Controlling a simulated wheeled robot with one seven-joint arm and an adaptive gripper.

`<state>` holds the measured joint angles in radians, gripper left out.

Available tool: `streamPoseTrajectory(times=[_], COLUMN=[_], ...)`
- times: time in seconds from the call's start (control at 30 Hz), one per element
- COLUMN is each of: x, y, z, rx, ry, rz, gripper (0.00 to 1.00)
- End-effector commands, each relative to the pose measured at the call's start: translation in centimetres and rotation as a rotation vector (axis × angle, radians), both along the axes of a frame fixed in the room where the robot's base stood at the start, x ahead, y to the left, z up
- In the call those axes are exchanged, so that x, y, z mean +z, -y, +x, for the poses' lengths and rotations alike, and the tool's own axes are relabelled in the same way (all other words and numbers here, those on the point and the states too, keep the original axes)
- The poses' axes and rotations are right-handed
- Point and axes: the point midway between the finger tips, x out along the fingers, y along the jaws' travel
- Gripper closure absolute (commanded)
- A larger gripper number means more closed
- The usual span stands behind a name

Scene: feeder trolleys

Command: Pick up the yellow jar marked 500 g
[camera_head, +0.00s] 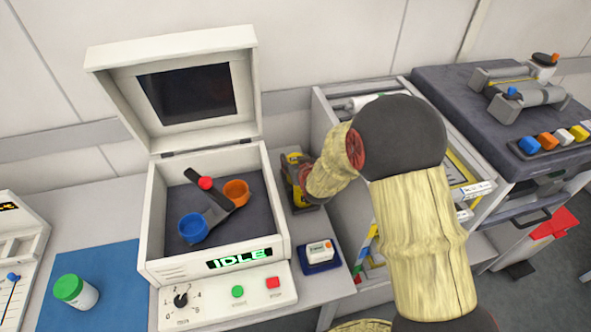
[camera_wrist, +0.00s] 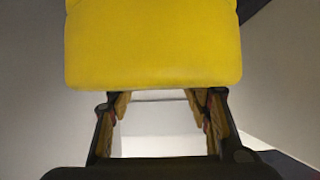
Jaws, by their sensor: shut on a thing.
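A large, plain yellow thing fills the top of the wrist view; I take it for the yellow jar (camera_wrist: 155,42). No 500 g marking shows on the side I see. My gripper (camera_wrist: 162,93) is shut on it, with a finger at each side reaching up to its lower edge. In the head view my gripper (camera_head: 299,180) is beside the right wall of the open white machine, over the pale worktop. I cannot make out the jar apart from the gripper there.
The open white machine (camera_head: 156,215) holds a blue cup (camera_head: 193,228) and an orange cup (camera_head: 236,192) on a dark arm; its display reads IDLE. A green-lidded white jar (camera_head: 80,293) is on a blue mat (camera_head: 115,262). A small white block (camera_head: 320,252) is right of the machine.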

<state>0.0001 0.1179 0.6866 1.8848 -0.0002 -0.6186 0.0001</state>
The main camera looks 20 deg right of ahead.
Motion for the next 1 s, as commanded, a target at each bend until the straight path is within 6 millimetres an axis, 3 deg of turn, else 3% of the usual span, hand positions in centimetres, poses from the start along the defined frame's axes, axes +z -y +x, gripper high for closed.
streamPoseTrajectory(times=[0.53, 0.77, 1.0], x=[0.2, 0.4, 3.7], y=[0.0, 0.0, 0.0], z=[0.1, 0.1, 0.2], rx=[0.000, 0.000, 0.000], ry=[0.004, 0.004, 0.008], rz=[0.000, 0.000, 0.000], gripper=[0.97, 0.97, 0.98])
